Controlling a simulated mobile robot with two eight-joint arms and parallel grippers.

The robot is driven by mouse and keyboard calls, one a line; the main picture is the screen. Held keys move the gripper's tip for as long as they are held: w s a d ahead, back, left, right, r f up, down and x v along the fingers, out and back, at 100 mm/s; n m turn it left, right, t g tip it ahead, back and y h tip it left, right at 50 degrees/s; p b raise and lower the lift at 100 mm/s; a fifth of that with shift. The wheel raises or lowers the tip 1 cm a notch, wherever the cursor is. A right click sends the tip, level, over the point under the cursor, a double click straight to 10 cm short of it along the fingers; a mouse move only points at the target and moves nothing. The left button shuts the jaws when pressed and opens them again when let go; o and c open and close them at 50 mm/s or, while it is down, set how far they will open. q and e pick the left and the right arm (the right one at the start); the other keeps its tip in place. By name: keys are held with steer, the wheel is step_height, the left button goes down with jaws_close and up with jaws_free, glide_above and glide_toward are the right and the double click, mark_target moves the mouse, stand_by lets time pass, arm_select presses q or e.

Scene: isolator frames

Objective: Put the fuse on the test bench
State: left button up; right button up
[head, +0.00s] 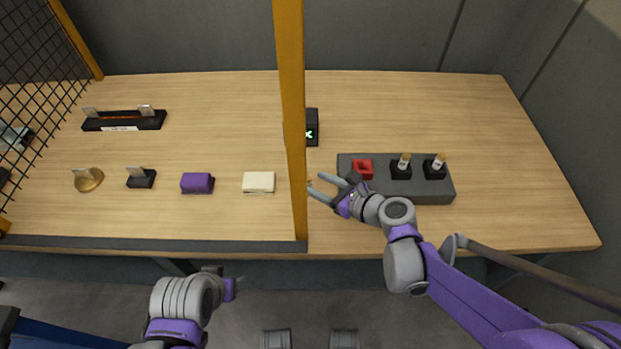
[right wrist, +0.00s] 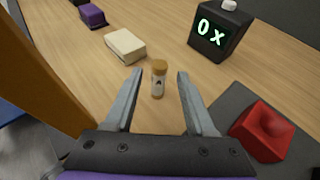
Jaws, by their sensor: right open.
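The fuse (right wrist: 158,82), a small pale cylinder with a gold cap and a dark mark, appears upright between the fingers of my right gripper (right wrist: 154,76), with gaps on both sides. In the head view my open right gripper (head: 317,186) is low over the table, beside the yellow post, which hides much of the fuse. My left gripper (head: 238,283) is in front of the table edge; its fingers are unclear. I cannot tell which fixture is the test bench.
A yellow post (head: 292,120) stands close left of my right gripper. Behind it is a black display box (head: 312,128) reading "0 X". Left are a cream block (head: 258,182), purple block (head: 197,183), black clip block (head: 141,179), brass disc (head: 88,180) and long two-clip base (head: 124,121).

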steer(key=p+v, duration=0.1)
steer(key=v, duration=0.8)
steer(key=s+f+n+g+h, duration=0.1)
steer(key=s+n, duration=0.1)
steer(key=n, duration=0.1)
steer(key=s+f+n+g+h, duration=0.1)
steer(key=s+n, duration=0.2)
steer(key=n, duration=0.1)
steer(key=s+f+n+g+h, duration=0.1)
steer(key=s+n, duration=0.1)
steer(key=n, duration=0.2)
steer(key=shift+s+d+f+h, duration=0.25)
steer(key=shift+d+f+h, duration=0.05)
steer(key=shift+d, duration=0.1)
arm_select(q)
steer(key=shift+r, duration=0.9)
arm_select(e)
steer(key=s+d+f+n+g+h, duration=0.1)
steer(key=s+d+n+h, duration=0.5)
steer(key=n, duration=0.9)
steer(key=s+d+f, duration=0.1)
steer(key=s+d, duration=0.1)
steer(key=s, duration=0.1)
steer(key=shift+d+n+g, duration=0.3)
steer(key=shift+d+n, duration=0.05)
steer(key=shift+n, duration=0.05)
